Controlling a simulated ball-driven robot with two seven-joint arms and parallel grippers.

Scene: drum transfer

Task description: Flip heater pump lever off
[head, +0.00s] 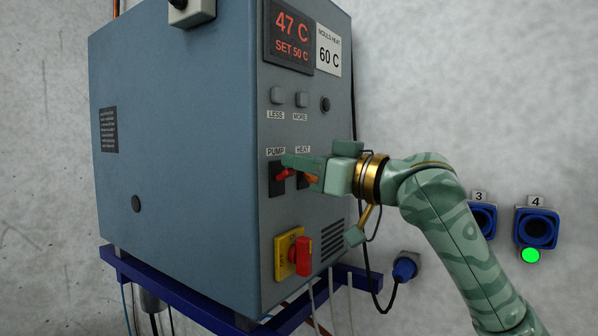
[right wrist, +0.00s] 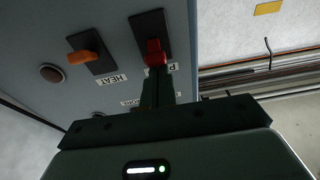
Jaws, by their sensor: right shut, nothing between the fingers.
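The heater (head: 185,140) is a large blue-grey box with a control panel on its right-hand face. The red PUMP lever (head: 283,175) sits on a black plate under its label. The orange HEAT lever (head: 312,178) is just right of it, partly behind my gripper. My right gripper (head: 288,162) is shut and empty, its fingertips at the top of the PUMP lever. In the right wrist view, the red lever (right wrist: 155,52) is right at the tips of the closed fingers (right wrist: 157,78); I cannot tell whether they touch. The orange lever (right wrist: 82,57) is apart to the left. My left gripper is out of view.
A red rotary switch on a yellow plate (head: 288,253) is below the levers. The display (head: 291,35) reads 47 C, SET 50 C. Blue sockets (head: 537,232) are on the wall at right, one with a green light. A blue shelf frame (head: 135,270) bears the heater.

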